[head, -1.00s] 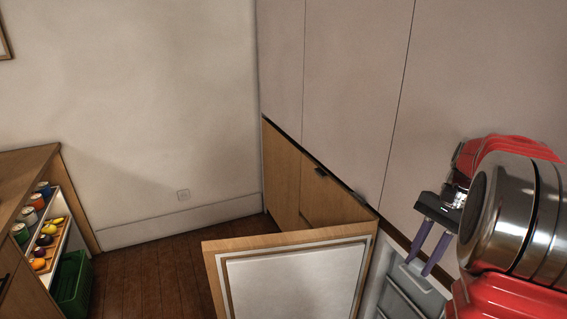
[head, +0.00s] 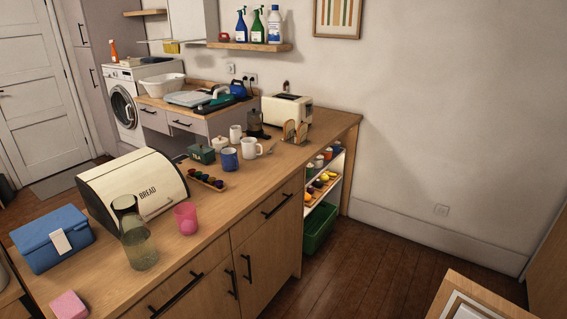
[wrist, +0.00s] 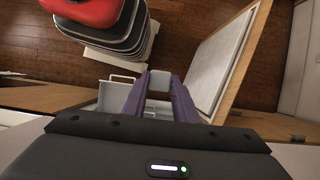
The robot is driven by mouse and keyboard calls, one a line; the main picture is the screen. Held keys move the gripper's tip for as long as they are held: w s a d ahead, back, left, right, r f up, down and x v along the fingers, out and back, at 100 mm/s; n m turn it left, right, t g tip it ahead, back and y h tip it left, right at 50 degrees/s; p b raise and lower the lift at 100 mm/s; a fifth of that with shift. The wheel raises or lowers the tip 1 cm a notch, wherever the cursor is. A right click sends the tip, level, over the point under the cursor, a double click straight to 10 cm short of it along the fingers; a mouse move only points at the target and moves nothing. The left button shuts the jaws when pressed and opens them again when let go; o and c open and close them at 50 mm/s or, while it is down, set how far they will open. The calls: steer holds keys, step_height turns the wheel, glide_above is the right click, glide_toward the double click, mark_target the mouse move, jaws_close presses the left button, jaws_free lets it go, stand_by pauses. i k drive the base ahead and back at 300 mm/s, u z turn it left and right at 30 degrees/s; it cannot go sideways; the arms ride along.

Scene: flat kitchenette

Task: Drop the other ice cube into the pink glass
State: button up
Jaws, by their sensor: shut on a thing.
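The pink glass (head: 186,219) stands on the wooden counter in the head view, beside a tall clear greenish glass jug (head: 139,246) and in front of the bread box (head: 140,187). My gripper (wrist: 159,84) shows only in the wrist view, its purple fingers closed on a small pale grey block, the ice cube (wrist: 159,81), at their tips. It hangs above a grey-white drawer (wrist: 119,94) of the open fridge or freezer. The gripper is not in the head view now, far from the glass. I cannot tell what is inside the glass.
The open appliance door (wrist: 219,60) stands right of my gripper; its top corner (head: 470,300) shows in the head view. Wooden floor lies clear between.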

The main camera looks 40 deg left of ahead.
mark_target(187, 221)
steer(key=z, duration=0.55)
steer(key=i, duration=0.1)
steer(key=u, duration=2.65)
steer(key=i, duration=1.6)
steer(key=u, duration=0.45)
